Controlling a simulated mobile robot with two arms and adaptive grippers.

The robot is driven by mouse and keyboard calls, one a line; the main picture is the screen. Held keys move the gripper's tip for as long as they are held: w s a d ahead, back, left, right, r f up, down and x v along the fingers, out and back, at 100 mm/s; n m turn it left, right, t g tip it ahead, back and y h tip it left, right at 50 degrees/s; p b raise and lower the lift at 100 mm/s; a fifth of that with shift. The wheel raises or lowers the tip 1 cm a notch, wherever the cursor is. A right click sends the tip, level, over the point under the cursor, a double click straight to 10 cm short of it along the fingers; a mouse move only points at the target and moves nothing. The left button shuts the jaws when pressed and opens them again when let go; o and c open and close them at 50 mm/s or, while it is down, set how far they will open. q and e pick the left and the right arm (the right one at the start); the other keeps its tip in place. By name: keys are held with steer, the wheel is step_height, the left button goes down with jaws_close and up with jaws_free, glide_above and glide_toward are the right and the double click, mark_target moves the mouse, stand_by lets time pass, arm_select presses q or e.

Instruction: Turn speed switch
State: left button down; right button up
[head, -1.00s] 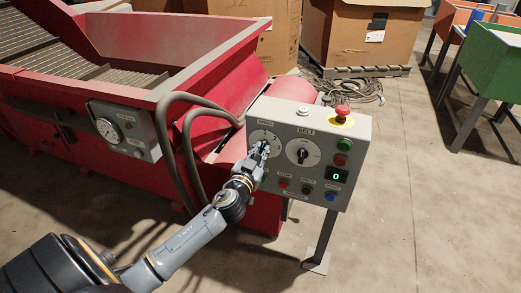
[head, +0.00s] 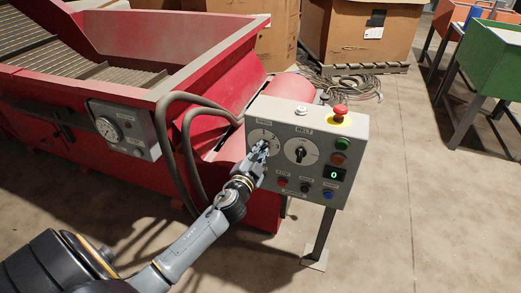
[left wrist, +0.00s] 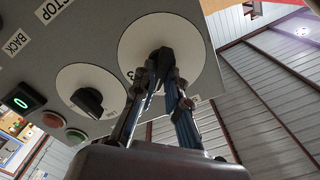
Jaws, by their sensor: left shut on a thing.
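The speed switch is a black knob on a round white dial (head: 258,134) at the left of the grey control panel (head: 350,132). My left gripper (head: 260,150) reaches it from the lower left and hides the knob in the head view. In the left wrist view the black knob (left wrist: 162,66) shows between the fingertips of my left gripper (left wrist: 163,85), which are shut on it. A second black knob (head: 301,154) on a white dial sits to the right; it also shows in the left wrist view (left wrist: 88,101). My right gripper is out of view.
The panel carries a red mushroom button (head: 341,110), several small buttons and a display (head: 334,174) reading 0. Grey hoses (head: 188,150) curve close left of the panel. A red hopper machine (head: 190,65) stands behind. Open floor lies to the right.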

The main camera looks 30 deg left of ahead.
arm_select(q)
steer(key=shift+r, duration=0.1)
steer(key=c, duration=1.4)
jaws_free()
steer(key=shift+o, duration=0.2)
steer(key=shift+s+d, duration=0.1)
steer(key=shift+s, duration=0.25)
steer(key=v, duration=1.1)
steer(key=shift+s, duration=0.1)
